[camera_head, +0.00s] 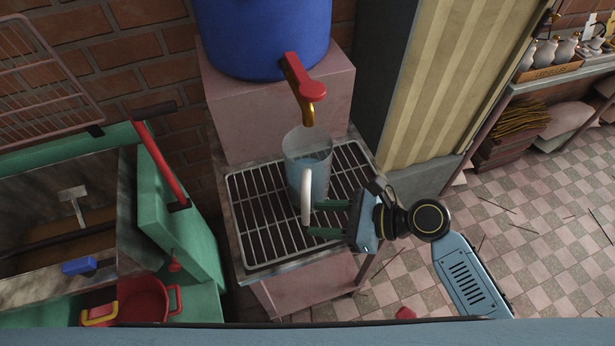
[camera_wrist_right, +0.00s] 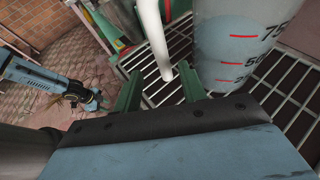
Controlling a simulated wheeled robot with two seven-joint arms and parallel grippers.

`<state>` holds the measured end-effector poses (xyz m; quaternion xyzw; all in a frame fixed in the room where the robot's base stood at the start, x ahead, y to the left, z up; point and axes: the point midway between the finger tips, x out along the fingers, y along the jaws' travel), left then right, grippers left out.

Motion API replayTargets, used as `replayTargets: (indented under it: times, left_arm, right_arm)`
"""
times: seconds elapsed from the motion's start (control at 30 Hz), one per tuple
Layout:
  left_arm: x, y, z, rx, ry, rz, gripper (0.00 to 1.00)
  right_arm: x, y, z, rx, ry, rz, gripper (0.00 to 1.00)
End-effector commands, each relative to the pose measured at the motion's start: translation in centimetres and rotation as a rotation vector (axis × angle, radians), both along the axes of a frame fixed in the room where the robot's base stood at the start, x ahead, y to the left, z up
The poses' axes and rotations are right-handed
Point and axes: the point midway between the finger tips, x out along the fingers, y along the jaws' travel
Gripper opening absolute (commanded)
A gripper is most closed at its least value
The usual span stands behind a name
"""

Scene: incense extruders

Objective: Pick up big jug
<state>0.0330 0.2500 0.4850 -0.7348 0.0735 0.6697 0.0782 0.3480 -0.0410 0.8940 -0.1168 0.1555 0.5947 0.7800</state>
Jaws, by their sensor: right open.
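The big jug (camera_head: 309,160) is clear, with bluish contents and a white handle (camera_head: 306,197). It stands upright on the metal grate (camera_head: 262,215) under the tap. In the right wrist view the jug (camera_wrist_right: 232,45) has red marks and dark numbers, and its handle (camera_wrist_right: 152,35) is close in front of me. My right gripper (camera_head: 312,219) is open at the handle. In the wrist view the handle's lower end shows between the two green fingers (camera_wrist_right: 160,90); contact is not clear. Another blue arm with a small gripper (camera_wrist_right: 92,100), apparently my left, shows at far left.
A blue barrel (camera_head: 262,35) with a red-handled brass tap (camera_head: 305,90) stands on a pink block behind the jug. A green-framed basin (camera_head: 165,215) with a red bucket (camera_head: 140,300) is at left. A striped panel (camera_head: 450,80) rises at right.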

Motion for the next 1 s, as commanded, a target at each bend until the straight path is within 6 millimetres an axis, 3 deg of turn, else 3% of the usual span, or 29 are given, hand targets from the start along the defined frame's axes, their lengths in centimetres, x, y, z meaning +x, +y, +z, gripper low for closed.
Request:
replayTargets:
  times: [0.27,0.53,0.83,1.0]
  left_arm:
    - [0.0,0.0,-0.5,0.000,0.001,0.000,0.36]
    - [-0.1,0.0,-1.3,0.000,0.001,0.000,0.36]
    - [-0.1,0.0,-1.3,-0.001,0.001,0.000,0.36]
    - [-0.1,0.0,-1.3,-0.001,0.001,-0.001,0.36]
  right_arm:
    - [0.8,2.0,-1.0,-0.002,-0.002,0.000,0.41]
    - [2.0,5.2,-2.6,0.000,-0.002,0.001,0.41]
    - [2.1,5.6,-2.8,-0.002,-0.003,0.002,0.41]
    - [2.1,5.6,-2.8,-0.002,-0.002,0.001,0.20]
